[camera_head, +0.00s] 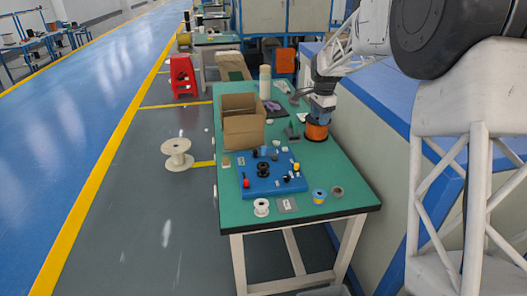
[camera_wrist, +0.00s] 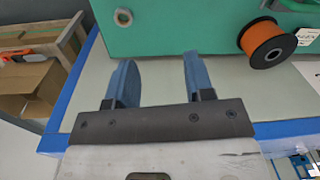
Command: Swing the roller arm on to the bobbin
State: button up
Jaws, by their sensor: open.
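A blue board (camera_head: 268,185) lies on the green table (camera_head: 335,190) in the head view. A black bobbin-like part (camera_head: 263,170) stands near its middle. Small parts sit around it, among them a red knob (camera_head: 246,183) at the left and a yellow part (camera_head: 296,167) at the right. Which of them is the roller arm is too small to tell. My gripper (camera_wrist: 154,80) shows in the wrist view with its two blue fingers apart and nothing between them. The board is not in the wrist view. In the head view my arm's end is beyond the board, to its right.
An orange spool (camera_head: 316,131) stands below my arm's end; it also shows in the wrist view (camera_wrist: 267,42). A cardboard box (camera_head: 243,130) is behind the board.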

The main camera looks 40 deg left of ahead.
jog(key=w+a+f+m, duration=0.1)
jog(key=a+f, duration=0.8)
jog(key=a, duration=0.5)
jog(key=m, duration=0.1)
send_over(263, 146)
jog(key=shift+g, duration=0.3)
notch_tip(263, 146, down, 8)
jog(key=shift+d+r, duration=0.1)
jog(key=shift+d, duration=0.05)
jog(key=shift+f, duration=3.9)
